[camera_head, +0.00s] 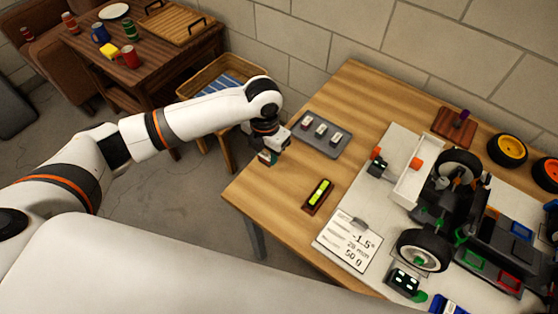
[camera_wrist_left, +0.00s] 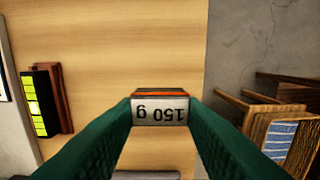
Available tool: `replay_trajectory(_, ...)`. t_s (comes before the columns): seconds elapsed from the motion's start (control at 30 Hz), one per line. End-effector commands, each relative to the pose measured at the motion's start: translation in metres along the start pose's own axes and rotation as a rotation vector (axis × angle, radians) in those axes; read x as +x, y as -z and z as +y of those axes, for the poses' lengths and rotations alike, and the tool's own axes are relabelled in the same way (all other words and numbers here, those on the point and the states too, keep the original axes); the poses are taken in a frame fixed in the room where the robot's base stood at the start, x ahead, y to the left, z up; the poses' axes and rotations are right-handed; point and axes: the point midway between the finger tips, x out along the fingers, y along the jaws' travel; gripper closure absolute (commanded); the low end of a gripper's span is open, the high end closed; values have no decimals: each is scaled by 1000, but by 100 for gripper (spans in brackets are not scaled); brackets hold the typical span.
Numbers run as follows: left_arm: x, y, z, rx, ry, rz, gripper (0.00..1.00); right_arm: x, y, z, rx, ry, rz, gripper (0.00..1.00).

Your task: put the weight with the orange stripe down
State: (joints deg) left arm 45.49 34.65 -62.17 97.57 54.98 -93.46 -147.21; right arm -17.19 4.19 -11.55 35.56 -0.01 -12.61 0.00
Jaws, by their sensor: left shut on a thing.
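The weight with the orange stripe (camera_wrist_left: 160,108) is a small silver block marked 150 g, seen upside down in the left wrist view. My left gripper (camera_wrist_left: 160,112) is shut on it, with a green finger at each side. In the head view my left gripper (camera_head: 268,155) is near the left edge of the wooden table (camera_head: 340,110), to the left of the grey tray (camera_head: 318,148). The weight's height above the wood is hard to tell. My right gripper is not in view.
The tray holds several small weights. A yellow-green level (camera_head: 318,194) on a brown base lies in front of it. A card with numbers (camera_head: 349,240) and the racecar (camera_head: 450,215) are farther right. Bare wood lies between the tray and the level.

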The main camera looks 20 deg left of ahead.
Motion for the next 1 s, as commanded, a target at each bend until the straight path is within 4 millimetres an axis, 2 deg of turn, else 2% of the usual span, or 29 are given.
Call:
replay_trajectory(0.1,14,0,0,0,0,0,90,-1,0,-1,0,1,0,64)
replay_trajectory(0.27,26,0,0,-1,0,1,90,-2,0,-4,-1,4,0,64)
replay_trajectory(0.47,53,0,0,-1,0,1,90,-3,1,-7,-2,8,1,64)
replay_trajectory(0.83,59,0,0,-1,1,2,90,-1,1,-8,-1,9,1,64)
replay_trajectory(0.87,59,0,0,-1,1,2,61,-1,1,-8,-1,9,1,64)
replay_trajectory(0.97,58,0,0,-1,1,2,45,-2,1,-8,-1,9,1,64)
replay_trajectory(1.0,58,0,0,-1,1,2,42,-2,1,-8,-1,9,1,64)
